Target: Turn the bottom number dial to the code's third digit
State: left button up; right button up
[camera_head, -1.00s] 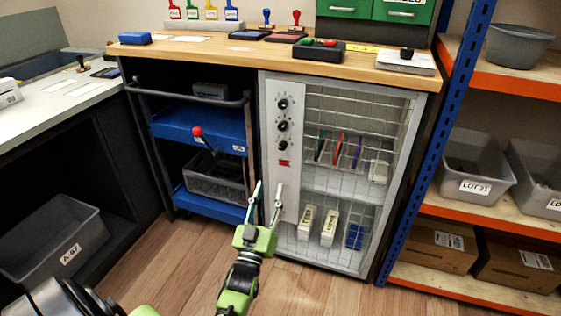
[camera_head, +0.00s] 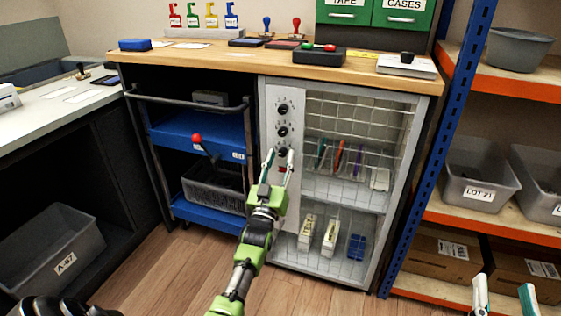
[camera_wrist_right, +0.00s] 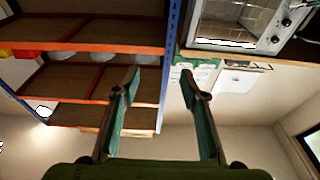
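The cabinet's pale left panel (camera_head: 270,110) carries three black number dials in a column: the top dial (camera_head: 283,109), the middle dial (camera_head: 283,131) and the bottom dial (camera_head: 282,150). My left gripper (camera_head: 280,156) is open, its two fingers pointing up on either side of the lower part of the bottom dial. I cannot tell whether the fingers touch the dial. The digits are too small to read. My right gripper (camera_head: 505,292) is open and empty at the lower right; its spread fingers also show in the right wrist view (camera_wrist_right: 160,76).
A blue cart with a red-knobbed lever (camera_head: 197,138) stands to the left. A blue-post shelf (camera_head: 447,150) stands at the right.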

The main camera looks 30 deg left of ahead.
pick_arm(q)
jog(key=shift+w, duration=0.1)
pick_arm(e)
jog(key=shift+r, duration=0.1)
pick_arm(q)
grip_shut()
jog(key=shift+m+h, duration=0.3)
jog(key=shift+m, duration=0.1)
jog(key=m+h, duration=0.1)
jog(key=m, duration=0.1)
jog(key=shift+a+m+t, duration=0.15)
jog(key=shift+m+t, duration=0.25)
jog(key=m+h, duration=0.1)
jog(key=m, duration=0.2)
jog(key=m+h+p, duration=0.1)
jog(key=m+h, duration=0.1)
jog(key=m, duration=0.1)
jog(key=shift+a+h, duration=0.15)
jog(key=shift+h, duration=0.15)
jog(key=shift+m+h+p, duration=0.45)
jog(key=shift+m+h, duration=0.15)
jog(key=shift+m, duration=0.5)
pick_arm(e)
notch_tip(320, 180, down, 9)
jog(key=d+g+h, duration=0.1)
jog(key=g, duration=0.3)
jog(key=shift+s+d+g, duration=0.2)
jog(key=shift+s+g, duration=0.05)
jog(key=shift+g, duration=0.15)
